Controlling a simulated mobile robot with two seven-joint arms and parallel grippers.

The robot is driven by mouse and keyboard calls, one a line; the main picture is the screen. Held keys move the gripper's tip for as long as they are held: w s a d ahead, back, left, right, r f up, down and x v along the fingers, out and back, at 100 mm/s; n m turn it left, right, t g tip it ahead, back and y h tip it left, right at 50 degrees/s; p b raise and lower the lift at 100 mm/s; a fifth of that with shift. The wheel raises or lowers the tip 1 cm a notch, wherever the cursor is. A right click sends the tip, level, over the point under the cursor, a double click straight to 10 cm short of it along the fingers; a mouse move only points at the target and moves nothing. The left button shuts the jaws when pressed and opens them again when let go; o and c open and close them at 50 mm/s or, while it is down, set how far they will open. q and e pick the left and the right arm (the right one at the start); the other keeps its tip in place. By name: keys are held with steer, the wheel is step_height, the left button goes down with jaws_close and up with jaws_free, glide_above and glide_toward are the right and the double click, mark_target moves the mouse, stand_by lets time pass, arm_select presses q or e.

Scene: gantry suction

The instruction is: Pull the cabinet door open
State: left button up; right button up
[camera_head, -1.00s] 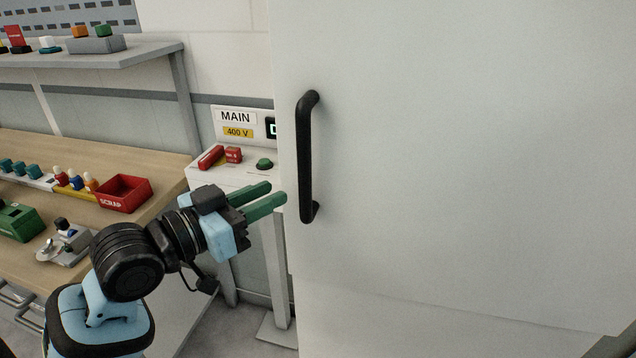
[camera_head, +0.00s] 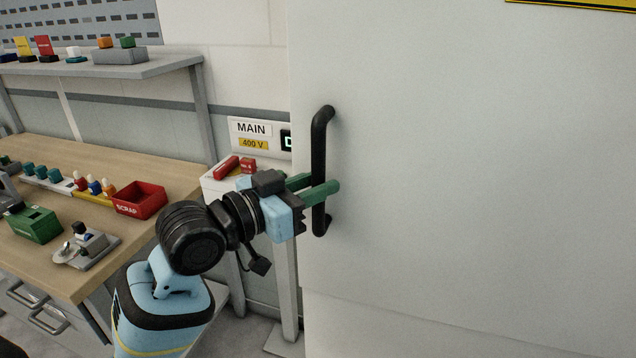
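The cabinet door (camera_head: 460,190) is a large plain pale grey panel filling the right of the head view. It looks closed, though its edges are mostly out of view. A black vertical bar handle (camera_head: 319,150) stands out near its left edge. My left gripper (camera_head: 325,187) has its green fingers at the lower half of the handle. One finger passes in front of the bar and the other shows to its left, partly behind it. The fingers look apart, with the bar seemingly between them. Contact cannot be made out. My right gripper is out of view.
A wooden workbench (camera_head: 70,258) with a red scrap bin (camera_head: 141,199) and small parts stands at the left. A shelf (camera_head: 110,72) is above it. A MAIN 400 V panel (camera_head: 258,135) stands behind my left gripper, close to the cabinet.

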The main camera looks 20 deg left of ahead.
arm_select(q)
steer(key=shift+w+d, duration=0.25)
steer(key=shift+w, duration=0.05)
steer(key=shift+c, duration=0.3)
jaws_close()
